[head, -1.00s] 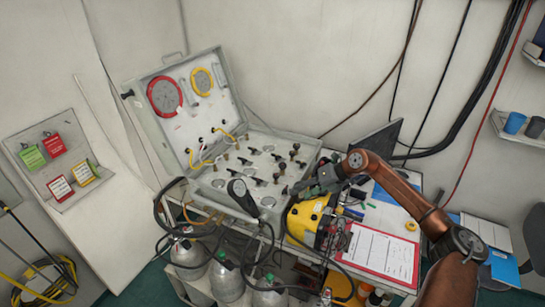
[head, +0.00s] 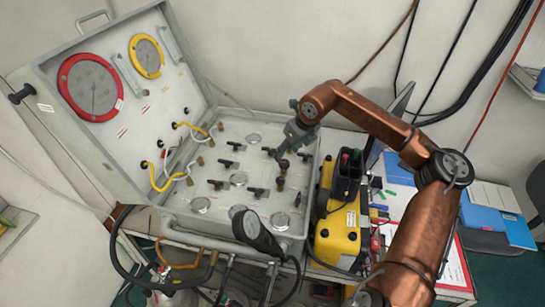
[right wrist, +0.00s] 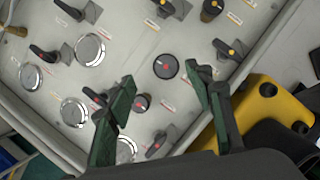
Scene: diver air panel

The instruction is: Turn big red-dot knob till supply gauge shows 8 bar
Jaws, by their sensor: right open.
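The big red-dot knob (right wrist: 166,67) is a round black knob on the grey panel, near the middle of the right wrist view. A smaller red-dot knob (right wrist: 142,102) sits just below it. My right gripper (right wrist: 160,76) is open, its green-padded fingers on either side of the big knob in that view; contact cannot be told. In the head view my right gripper (head: 291,142) is over the right part of the panel (head: 235,140). In the open lid are a red-rimmed gauge (head: 90,87) and a yellow-rimmed gauge (head: 147,56); their readings are too small to read.
Several black lever valves and round silver discs crowd the panel around the knob. A yellow-and-black unit (head: 340,232) stands close to the panel's right side. A black handheld device (head: 257,232) is at the panel's front edge. Hoses hang in front.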

